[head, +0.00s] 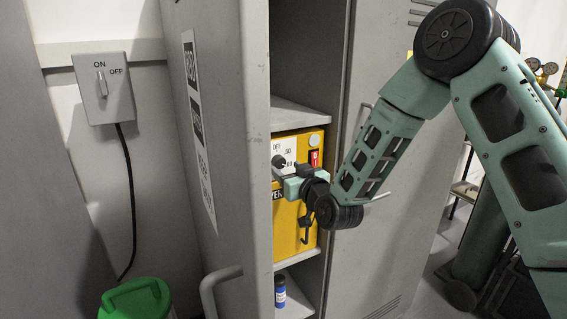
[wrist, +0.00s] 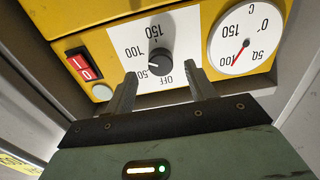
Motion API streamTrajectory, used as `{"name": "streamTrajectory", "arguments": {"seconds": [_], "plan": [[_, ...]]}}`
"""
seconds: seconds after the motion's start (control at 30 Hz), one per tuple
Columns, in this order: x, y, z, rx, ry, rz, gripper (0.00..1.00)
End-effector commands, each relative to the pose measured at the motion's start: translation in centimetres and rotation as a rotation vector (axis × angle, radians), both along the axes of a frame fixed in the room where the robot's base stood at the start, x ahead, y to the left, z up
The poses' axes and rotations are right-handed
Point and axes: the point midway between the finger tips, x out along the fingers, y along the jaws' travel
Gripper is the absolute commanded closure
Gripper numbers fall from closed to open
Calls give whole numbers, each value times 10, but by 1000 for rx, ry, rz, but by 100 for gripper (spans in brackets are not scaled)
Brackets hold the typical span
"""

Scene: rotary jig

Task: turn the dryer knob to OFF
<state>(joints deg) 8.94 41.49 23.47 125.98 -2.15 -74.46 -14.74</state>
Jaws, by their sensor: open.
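The yellow dryer (head: 305,143) stands on a shelf inside the open grey locker. Its black knob (wrist: 160,62) sits on a white dial plate that appears upside down in the wrist view, marked OFF, 50, 100 and 150. The knob's light pointer mark points left in that view, seemingly between 50 and 100, away from OFF. In the head view the knob (head: 278,161) is small, just beyond my gripper. My gripper (wrist: 162,70) is open, its two fingers on either side of the knob in the picture. Whether either finger touches it, I cannot tell.
A round gauge (wrist: 243,41) with a red needle and a red rocker switch (wrist: 83,66) flank the knob. The open locker door (head: 232,150) is close left of my gripper. A blue bottle (head: 280,291) stands below. A wall switch (head: 103,87) and green bin (head: 136,299) are left.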

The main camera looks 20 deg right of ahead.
Motion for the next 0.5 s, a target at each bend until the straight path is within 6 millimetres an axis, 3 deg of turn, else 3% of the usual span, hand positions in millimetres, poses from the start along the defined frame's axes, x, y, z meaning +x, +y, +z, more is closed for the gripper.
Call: {"name": "streamTrajectory", "arguments": {"seconds": [0.2, 0.5], "plan": [[24, 5, 1, 1, -1, 0, 45], [30, 6, -1, 0, 1, 1, 45]]}}
